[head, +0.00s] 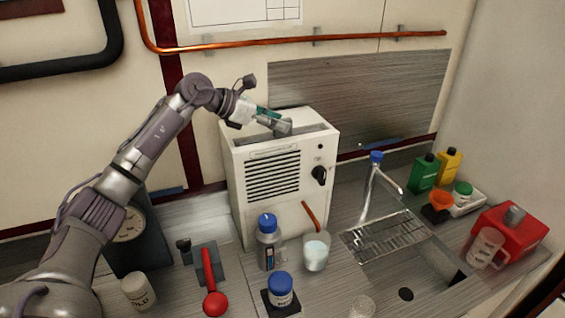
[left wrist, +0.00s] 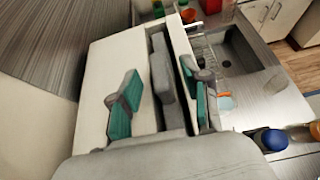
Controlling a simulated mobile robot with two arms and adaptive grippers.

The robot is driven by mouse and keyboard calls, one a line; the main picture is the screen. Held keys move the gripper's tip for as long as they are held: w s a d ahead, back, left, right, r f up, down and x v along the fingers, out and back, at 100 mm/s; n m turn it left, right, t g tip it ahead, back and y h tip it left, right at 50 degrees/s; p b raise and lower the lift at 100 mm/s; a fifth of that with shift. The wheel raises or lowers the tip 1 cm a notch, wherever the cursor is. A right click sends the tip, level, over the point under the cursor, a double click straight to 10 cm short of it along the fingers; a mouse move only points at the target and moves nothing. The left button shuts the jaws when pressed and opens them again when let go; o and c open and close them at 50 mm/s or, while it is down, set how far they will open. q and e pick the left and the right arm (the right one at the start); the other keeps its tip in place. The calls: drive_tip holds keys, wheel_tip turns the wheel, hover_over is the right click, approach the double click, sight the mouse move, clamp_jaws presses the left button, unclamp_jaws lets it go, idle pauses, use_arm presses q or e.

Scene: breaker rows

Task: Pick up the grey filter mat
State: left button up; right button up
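The grey filter mat (left wrist: 162,68) stands on edge in the long slot in the top of a white unit (head: 285,190), as the left wrist view shows. My left gripper (left wrist: 161,90) is above the slot with its teal-padded fingers apart, one on each side of the mat's line. No contact with the mat shows. In the head view, my left gripper (head: 272,121) reaches over the top of the unit from the left. The mat is hard to make out there behind the gripper. My right gripper is in neither view.
A blue-capped bottle (head: 268,245), a glass beaker (head: 315,254) and a blue-lidded jar (head: 280,290) stand before the unit. A red-handled lever (head: 211,285) is at the left. A sink tap (head: 371,185) stands right of the unit. A copper pipe (head: 270,43) runs along the wall.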

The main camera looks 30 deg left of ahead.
use_arm(q)
clamp_jaws()
drive_tip(key=shift+r, duration=0.15)
